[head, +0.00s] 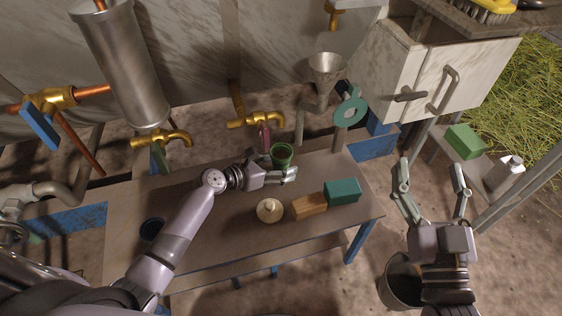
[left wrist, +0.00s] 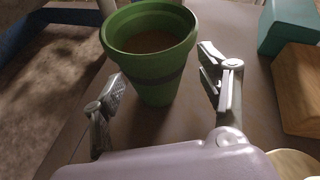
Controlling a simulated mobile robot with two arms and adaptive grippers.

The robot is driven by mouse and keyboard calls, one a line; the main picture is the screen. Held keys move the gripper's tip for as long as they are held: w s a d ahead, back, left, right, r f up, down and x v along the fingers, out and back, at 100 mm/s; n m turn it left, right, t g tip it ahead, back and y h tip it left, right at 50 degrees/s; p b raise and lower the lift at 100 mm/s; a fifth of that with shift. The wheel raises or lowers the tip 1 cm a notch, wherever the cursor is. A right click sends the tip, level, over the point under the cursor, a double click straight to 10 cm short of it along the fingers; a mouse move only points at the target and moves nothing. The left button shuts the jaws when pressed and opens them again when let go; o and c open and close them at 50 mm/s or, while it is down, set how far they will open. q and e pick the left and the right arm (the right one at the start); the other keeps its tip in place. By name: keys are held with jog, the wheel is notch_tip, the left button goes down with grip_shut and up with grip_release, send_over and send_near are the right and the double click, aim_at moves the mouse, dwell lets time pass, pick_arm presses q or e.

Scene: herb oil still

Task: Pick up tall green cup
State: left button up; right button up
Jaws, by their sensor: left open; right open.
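The tall green cup (head: 282,153) stands upright on the low table, near its back edge. In the left wrist view the green cup (left wrist: 150,45) has a grey band and something brownish inside. My left gripper (head: 290,172) is at the near side of the cup. In the left wrist view the open fingers of my left gripper (left wrist: 160,85) lie to the left and right of the cup's lower body, with gaps visible on both sides. My right gripper (head: 431,178) is open and empty, off to the right of the table.
On the table (head: 225,240) a round pale lidded thing (head: 269,210), an orange-brown block (head: 308,206) and a teal block (head: 342,191) stand right of my left arm. Brass taps (head: 262,120) and a metal funnel (head: 326,70) are behind. A bucket (head: 400,284) stands below my right gripper.

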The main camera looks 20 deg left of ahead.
pick_arm(q)
jog(key=shift+c, duration=0.3)
jog(key=c, duration=1.3)
